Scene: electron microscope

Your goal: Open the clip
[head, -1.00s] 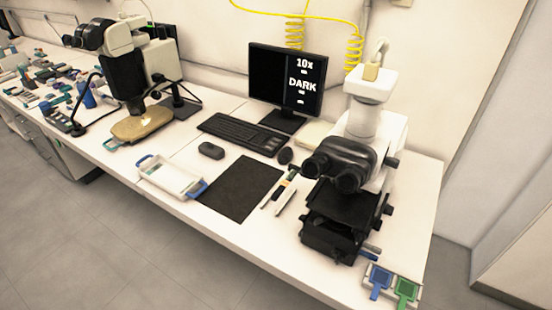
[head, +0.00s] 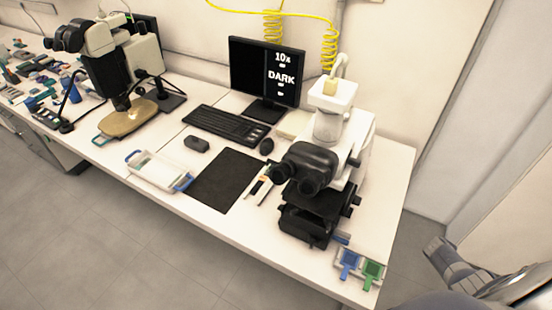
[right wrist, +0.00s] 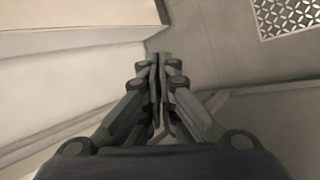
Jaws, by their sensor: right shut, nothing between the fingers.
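In the head view, a small pale holder with a blue clip-like piece (head: 348,260) and a green clip-like piece (head: 372,270) lies at the front right corner of the bench. A white tray (head: 152,176) with blue end pieces, the right one a blue clip-like handle (head: 183,183), lies left of the black mat. I cannot tell which of these is the clip, or whether it is open. My right gripper (right wrist: 159,60) is shut and empty in the right wrist view, with floor and a pale panel behind it. My left gripper is not in view.
A black and white microscope (head: 325,170) stands on the right of the bench (head: 395,185), just behind the holder. A monitor (head: 265,75), keyboard (head: 228,124), black mat (head: 228,178) and second microscope (head: 125,75) stand further left. Open floor (head: 150,250) lies in front.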

